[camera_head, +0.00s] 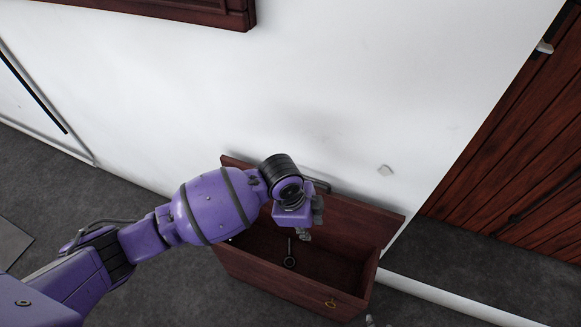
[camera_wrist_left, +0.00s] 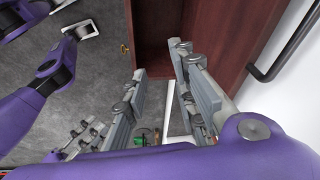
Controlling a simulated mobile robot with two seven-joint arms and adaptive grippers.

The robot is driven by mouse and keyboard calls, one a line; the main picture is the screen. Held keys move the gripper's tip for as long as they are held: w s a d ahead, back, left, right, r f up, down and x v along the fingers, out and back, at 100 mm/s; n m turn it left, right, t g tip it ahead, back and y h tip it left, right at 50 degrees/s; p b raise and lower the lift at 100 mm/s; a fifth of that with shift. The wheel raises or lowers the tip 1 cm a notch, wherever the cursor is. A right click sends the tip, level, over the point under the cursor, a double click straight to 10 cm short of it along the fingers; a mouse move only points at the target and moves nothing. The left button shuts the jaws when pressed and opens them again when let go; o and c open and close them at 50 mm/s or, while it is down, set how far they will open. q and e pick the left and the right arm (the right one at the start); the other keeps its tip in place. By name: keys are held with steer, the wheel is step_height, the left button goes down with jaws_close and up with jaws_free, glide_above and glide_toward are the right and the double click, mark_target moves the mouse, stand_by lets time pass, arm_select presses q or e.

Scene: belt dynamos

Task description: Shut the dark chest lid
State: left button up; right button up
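The dark red-brown chest (camera_head: 262,272) stands on the floor against the white wall. Its lid (camera_head: 365,218) is up, standing open at the back by the wall, with a dark bar handle (camera_head: 318,185) near its top edge. A brass ring (camera_head: 330,302) is on the front. My left gripper (camera_head: 304,234) hangs over the open chest, hiding part of the lid and the inside. In the left wrist view my left gripper (camera_wrist_left: 163,92) has its fingers apart with nothing between them, and the lid (camera_wrist_left: 225,30) lies beyond.
The wall (camera_head: 330,80) is close behind the lid. A wooden door (camera_head: 530,150) is at the right. Grey floor (camera_head: 130,185) is clear to the left of the chest.

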arm_select(q)
steer(key=w+a+r+m+t+y, duration=0.15)
steer(key=w+r, duration=0.25)
steer(key=w, duration=0.4)
steer(key=w+a+r+m+y, duration=0.1)
steer(key=w+a+r, duration=0.2)
steer(key=w+r, duration=0.3)
steer(key=w+f, duration=0.1)
steer(key=f, duration=0.5)
steer(key=w+f, duration=0.1)
steer(key=f, duration=0.1)
steer(key=shift+w+d+f+b, duration=0.15)
steer(key=shift+w+f+b, duration=0.2)
steer(key=shift+f+b, duration=0.05)
jaws_close()
